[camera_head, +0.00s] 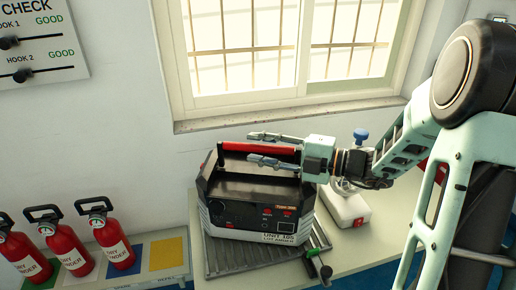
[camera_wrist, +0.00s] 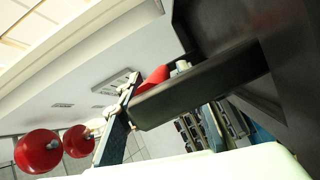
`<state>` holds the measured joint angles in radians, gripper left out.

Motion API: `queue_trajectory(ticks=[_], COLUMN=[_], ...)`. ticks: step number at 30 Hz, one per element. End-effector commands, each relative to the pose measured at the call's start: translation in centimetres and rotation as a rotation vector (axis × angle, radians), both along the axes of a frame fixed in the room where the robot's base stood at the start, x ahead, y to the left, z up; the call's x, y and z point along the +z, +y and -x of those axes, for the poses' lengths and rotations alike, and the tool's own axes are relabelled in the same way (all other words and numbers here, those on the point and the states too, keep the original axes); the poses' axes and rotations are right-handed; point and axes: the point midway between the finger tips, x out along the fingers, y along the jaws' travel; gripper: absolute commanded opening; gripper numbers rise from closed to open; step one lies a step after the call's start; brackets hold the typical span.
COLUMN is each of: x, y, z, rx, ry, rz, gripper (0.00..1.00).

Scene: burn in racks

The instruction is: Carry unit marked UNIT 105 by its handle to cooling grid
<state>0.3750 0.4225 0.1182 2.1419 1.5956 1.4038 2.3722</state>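The black and grey unit (camera_head: 258,198) stands upright on a grey ribbed grid (camera_head: 222,262) on the table below the window. Its front label reads like UNIT 105, though the print is small. Its red handle (camera_head: 258,149) runs along the top. My gripper (camera_head: 264,149) comes in from the right at handle height. Its two fingers are spread apart, one on the far side and one on the near side of the handle in the picture. I see no clear contact. In the wrist view a dark panel and a black bar fill the right, too close to identify surely.
A green-handled lever (camera_head: 319,268) stands by the grid's right front edge. A white box with a red button (camera_head: 357,221) is right of the unit. Several red extinguishers (camera_head: 66,250) stand at left, near a yellow square (camera_head: 166,254). The window sill (camera_head: 290,114) is behind.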

Motion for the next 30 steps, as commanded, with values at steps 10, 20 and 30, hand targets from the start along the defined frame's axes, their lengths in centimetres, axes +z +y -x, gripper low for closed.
queue_trajectory(ticks=[10,20,30], x=[0.6,0.9,0.9], y=[-6.7,-10.5,-10.7], z=[2.5,4.2,4.3], rx=[-0.006,-0.002,0.0], ry=[0.001,0.001,0.001], rz=[0.0,0.0,0.0], gripper=[0.33,0.33,0.33])
